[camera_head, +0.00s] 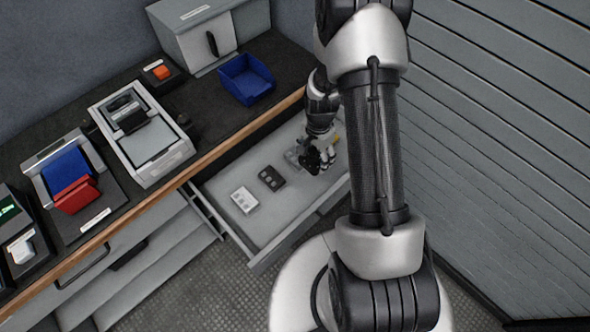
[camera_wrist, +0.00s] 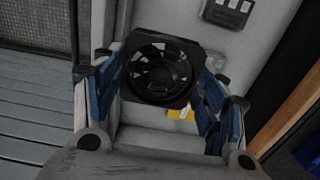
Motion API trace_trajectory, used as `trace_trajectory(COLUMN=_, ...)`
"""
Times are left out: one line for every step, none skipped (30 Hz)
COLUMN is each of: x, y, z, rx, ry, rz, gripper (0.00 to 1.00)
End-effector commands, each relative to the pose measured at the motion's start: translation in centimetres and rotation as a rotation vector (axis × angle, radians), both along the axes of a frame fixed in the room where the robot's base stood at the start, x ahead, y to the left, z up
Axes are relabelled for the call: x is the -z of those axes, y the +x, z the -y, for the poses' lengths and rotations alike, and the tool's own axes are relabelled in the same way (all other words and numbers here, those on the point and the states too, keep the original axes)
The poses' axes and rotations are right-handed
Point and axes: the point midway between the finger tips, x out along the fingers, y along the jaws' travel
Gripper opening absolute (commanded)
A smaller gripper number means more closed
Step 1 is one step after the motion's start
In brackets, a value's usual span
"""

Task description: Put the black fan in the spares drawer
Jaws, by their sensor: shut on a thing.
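The black fan (camera_wrist: 158,72) shows in the wrist view, square-framed with a round bladed middle. My gripper (camera_wrist: 160,82) is shut on it, with blue-padded fingers on both sides of its frame. In the head view my gripper (camera_head: 318,158) is over the far right part of the open spares drawer (camera_head: 262,226). The fan is hard to make out there among the dark gripper parts. I cannot tell whether the fan touches the drawer floor.
In the drawer lie a white block (camera_head: 244,200) and a dark block (camera_head: 271,179), left of my gripper. A yellow item (camera_wrist: 181,113) is near the fan. On the counter stand a blue bin (camera_head: 246,80), a grey cabinet (camera_head: 212,38) and a tray device (camera_head: 140,135). A slatted wall (camera_head: 500,130) is at right.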

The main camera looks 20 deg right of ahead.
Motion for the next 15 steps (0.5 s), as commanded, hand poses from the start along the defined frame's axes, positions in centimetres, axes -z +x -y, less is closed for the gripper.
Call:
trace_trajectory(x=1.4, y=-0.1, z=0.0, rx=0.006, ry=0.001, rz=-0.005, gripper=0.37)
trace_trajectory(x=2.1, y=-0.2, z=0.0, rx=0.006, ry=0.001, rz=-0.005, gripper=0.37)
trace_trajectory(x=3.2, y=-0.2, z=0.0, rx=0.005, ry=0.001, rz=-0.005, gripper=0.37)
trace_trajectory(x=4.1, y=-0.2, z=0.0, rx=0.004, ry=0.002, rz=-0.006, gripper=0.37)
trace_trajectory(x=4.9, y=-0.2, z=0.0, rx=0.004, ry=0.002, rz=-0.006, gripper=0.37)
trace_trajectory(x=6.0, y=-0.2, z=0.0, rx=0.003, ry=0.001, rz=-0.005, gripper=0.37)
trace_trajectory(x=6.8, y=-0.2, z=0.0, rx=0.003, ry=0.001, rz=-0.005, gripper=0.37)
trace_trajectory(x=7.7, y=-0.2, z=0.0, rx=0.003, ry=0.002, rz=-0.006, gripper=0.37)
trace_trajectory(x=8.7, y=-0.2, z=0.0, rx=0.002, ry=0.001, rz=-0.005, gripper=0.37)
trace_trajectory(x=9.6, y=-0.2, z=0.0, rx=0.002, ry=0.001, rz=-0.005, gripper=0.37)
trace_trajectory(x=10.3, y=-0.2, z=0.0, rx=0.002, ry=0.001, rz=-0.005, gripper=0.37)
trace_trajectory(x=11.3, y=-0.2, z=0.0, rx=0.002, ry=0.001, rz=-0.005, gripper=0.37)
trace_trajectory(x=12.0, y=-0.2, z=0.0, rx=0.002, ry=0.001, rz=-0.004, gripper=0.37)
trace_trajectory(x=12.6, y=-0.1, z=0.0, rx=0.001, ry=0.001, rz=-0.004, gripper=0.37)
trace_trajectory(x=13.3, y=-0.1, z=0.0, rx=0.001, ry=0.001, rz=-0.004, gripper=0.37)
